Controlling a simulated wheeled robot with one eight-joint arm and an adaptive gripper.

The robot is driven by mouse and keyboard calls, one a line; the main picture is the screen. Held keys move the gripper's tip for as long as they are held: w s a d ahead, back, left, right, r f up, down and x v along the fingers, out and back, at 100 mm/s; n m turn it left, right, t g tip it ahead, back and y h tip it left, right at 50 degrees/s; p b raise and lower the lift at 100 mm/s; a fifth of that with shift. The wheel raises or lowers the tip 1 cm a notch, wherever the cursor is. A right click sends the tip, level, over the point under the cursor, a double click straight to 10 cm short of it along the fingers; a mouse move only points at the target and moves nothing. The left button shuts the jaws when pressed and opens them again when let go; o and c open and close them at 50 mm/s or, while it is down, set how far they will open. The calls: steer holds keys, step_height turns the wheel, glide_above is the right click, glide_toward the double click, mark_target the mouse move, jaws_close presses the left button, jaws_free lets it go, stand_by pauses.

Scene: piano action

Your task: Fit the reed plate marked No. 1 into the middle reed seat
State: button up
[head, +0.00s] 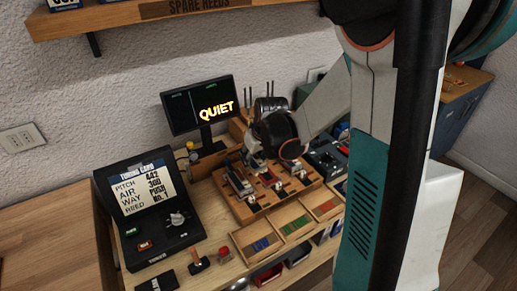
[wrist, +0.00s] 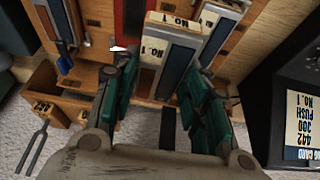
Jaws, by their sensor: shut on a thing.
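My gripper (wrist: 158,78) is shut on a grey reed plate (wrist: 178,66) with a pale end marked No. 1, seen between the green fingers in the wrist view. In the head view my gripper (head: 246,163) is over the left part of the wooden reed board (head: 252,211), and the plate (head: 238,180) shows beneath it, tilted. Other seats with red and dark strips lie to its right on the board. The plate's lower end is hidden, so I cannot tell whether it touches a seat. Another label reading No. 1 (wrist: 228,8) shows beyond the plate in the wrist view.
The tuning card (head: 145,188) reads pitch 442, air 300, way push, reed No. 1. A screen (head: 200,106) reads QUIET. Trays with coloured strips (head: 262,244) stand before the board. A tuning fork (wrist: 40,134) is at left in the wrist view.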

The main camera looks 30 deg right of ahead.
steer(key=shift+d+f+b, duration=1.6)
steer(key=shift+d+f, duration=0.75)
steer(key=shift+d, duration=0.05)
steer(key=shift+f+b, duration=0.45)
steer(key=shift+f, duration=0.1)
steer(key=shift+f+b, duration=0.55)
steer(key=shift+b, duration=0.3)
stand_by(0.6)
steer(key=o, duration=1.2)
steer(key=shift+r, duration=0.1)
steer(key=v, duration=1.2)
